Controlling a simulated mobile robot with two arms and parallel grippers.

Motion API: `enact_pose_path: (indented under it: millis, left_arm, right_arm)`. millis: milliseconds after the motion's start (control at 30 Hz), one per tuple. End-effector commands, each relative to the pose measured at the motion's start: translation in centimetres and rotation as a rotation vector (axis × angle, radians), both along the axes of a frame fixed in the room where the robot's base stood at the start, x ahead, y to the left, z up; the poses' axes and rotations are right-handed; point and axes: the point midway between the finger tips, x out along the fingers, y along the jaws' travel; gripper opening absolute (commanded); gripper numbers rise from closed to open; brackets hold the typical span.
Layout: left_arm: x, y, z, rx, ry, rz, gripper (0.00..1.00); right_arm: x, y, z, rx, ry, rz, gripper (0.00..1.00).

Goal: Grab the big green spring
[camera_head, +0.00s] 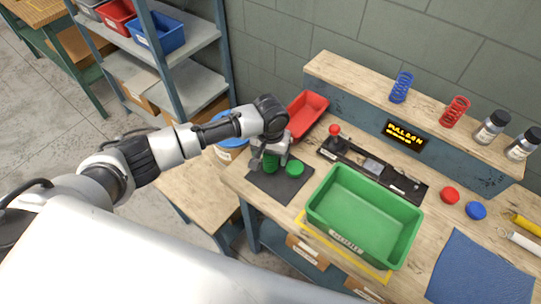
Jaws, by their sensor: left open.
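A dark green spring (271,164) stands on a dark mat (268,186) at the left end of the workbench. My left gripper (269,160) is open and reaches down over it. The fingers look to be close to the spring or on either side of it; I cannot tell if they touch it. The gripper hides part of the spring. A green round cap or disc (295,168) lies on the mat just right of it. My right gripper is not in view.
A green bin (349,239) stands at the middle front, with a red-knobbed coiling device (370,168) behind it. A red bin (307,112) is near the gripper. A blue spring (401,87) and a red spring (455,111) stand on the back ledge. A blue cloth (480,272) lies right.

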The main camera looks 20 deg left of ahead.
Motion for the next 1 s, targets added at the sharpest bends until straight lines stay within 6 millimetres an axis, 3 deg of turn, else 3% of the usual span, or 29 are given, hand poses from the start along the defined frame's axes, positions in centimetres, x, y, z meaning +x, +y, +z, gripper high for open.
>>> enact_pose_path:
  millis: [300, 700, 1000]
  left_arm:
    - [0.00, -0.03, -0.77, -0.001, -0.001, -0.001, 0.73]
    - [0.03, -0.01, -0.69, -0.001, -0.002, -0.001, 0.15]
    - [0.07, -0.02, -0.39, -0.002, -0.003, -0.001, 0.15]
  right_arm:
    - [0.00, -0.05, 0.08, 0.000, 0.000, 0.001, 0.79]
    - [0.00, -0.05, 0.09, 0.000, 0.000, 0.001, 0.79]
    - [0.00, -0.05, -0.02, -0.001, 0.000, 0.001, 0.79]
